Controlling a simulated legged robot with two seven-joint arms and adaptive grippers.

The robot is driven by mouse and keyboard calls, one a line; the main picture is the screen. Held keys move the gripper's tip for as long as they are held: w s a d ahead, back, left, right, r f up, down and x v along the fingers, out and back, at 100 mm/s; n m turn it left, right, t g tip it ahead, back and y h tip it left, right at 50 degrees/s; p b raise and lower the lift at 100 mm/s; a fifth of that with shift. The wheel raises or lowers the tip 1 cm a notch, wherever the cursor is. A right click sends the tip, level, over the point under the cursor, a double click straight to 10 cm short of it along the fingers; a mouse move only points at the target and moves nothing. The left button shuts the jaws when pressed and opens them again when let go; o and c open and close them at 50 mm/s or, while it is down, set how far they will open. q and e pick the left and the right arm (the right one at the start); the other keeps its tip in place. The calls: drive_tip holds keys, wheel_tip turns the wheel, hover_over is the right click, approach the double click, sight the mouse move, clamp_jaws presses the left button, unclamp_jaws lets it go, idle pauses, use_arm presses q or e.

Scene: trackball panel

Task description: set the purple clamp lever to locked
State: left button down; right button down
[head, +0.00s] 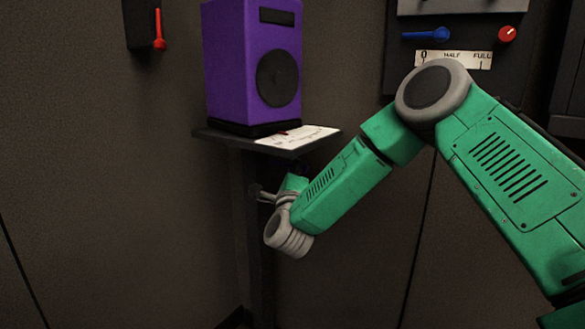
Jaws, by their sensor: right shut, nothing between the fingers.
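A tall purple box (226,62) with a round dark disc on its front stands on a small dark shelf (213,139). A white label plate (300,137) lies at the shelf's front, and a small red piece (284,132) shows at its back edge. I cannot make out a separate purple lever or its setting. My right gripper (259,193) is below the shelf, in front of its post, apart from the purple box. It is small, partly hidden by my wrist, and shut and empty. My left gripper is out of view.
A panel at the upper right has a blue lever (425,35), a red knob (507,34) and a scale plate (455,59) marked HALF and FULL. A dark box with a red lever (159,30) is on the wall at the upper left.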

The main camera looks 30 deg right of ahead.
drive_tip(key=c, duration=2.2)
unclamp_jaws()
drive_tip(key=shift+s+d+f, duration=0.15)
drive_tip(key=shift+d+f, duration=0.05)
drive_tip(key=shift+d, duration=0.05)
drive_tip(key=o, duration=0.6)
drive_tip(key=shift+s+r, duration=0.25)
